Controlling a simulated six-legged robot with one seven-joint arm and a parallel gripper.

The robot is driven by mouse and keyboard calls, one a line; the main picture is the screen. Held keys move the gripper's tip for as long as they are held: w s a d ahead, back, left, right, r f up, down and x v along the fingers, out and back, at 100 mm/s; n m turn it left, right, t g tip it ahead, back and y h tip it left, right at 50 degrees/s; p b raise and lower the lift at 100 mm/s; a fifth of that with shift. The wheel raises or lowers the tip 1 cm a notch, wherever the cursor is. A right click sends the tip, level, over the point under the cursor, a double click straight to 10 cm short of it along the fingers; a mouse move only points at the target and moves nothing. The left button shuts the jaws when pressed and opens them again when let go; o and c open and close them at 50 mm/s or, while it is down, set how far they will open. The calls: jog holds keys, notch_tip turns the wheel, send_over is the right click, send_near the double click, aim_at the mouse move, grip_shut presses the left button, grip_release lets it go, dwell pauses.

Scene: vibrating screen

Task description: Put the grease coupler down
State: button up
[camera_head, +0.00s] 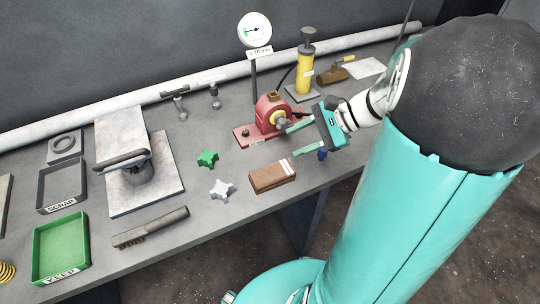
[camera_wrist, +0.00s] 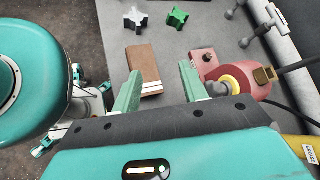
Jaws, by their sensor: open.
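A brass block on top of the red housing (camera_head: 268,111), with a dark hose at it, looks like the grease coupler (camera_head: 273,96). The coupler also shows in the wrist view (camera_wrist: 265,75), right of my jaws. The dark hose leads toward the yellow pump (camera_head: 305,75) on its grey base. My gripper (camera_head: 290,140) is open, its green fingers spread in front of the red housing and apart from the brass block. In the wrist view nothing sits between the fingers. The housing's yellow-ringed hub (camera_head: 282,121) is close to one finger.
A brown block (camera_head: 271,178) with white stripes lies near the bench edge. Green (camera_head: 207,158) and white (camera_head: 221,188) star knobs lie left of it. A dial gauge (camera_head: 254,30) stands behind the housing. Scrap (camera_head: 43,190) and keep (camera_head: 37,262) trays are far left. Bare bench lies around the knobs.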

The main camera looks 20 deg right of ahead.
jog(key=s+a+r+n+h, duration=0.4)
jog(key=a+n+h, duration=0.1)
jog(key=n, duration=0.3)
jog(key=s+a+r+n+t+h, duration=0.1)
jog(key=s+a+r+n+h, duration=0.3)
jog(key=a+n, duration=0.3)
jog(key=shift+s+r+n+h, duration=0.2)
jog(key=shift+n+h, duration=0.3)
jog(key=shift+n, duration=0.5)
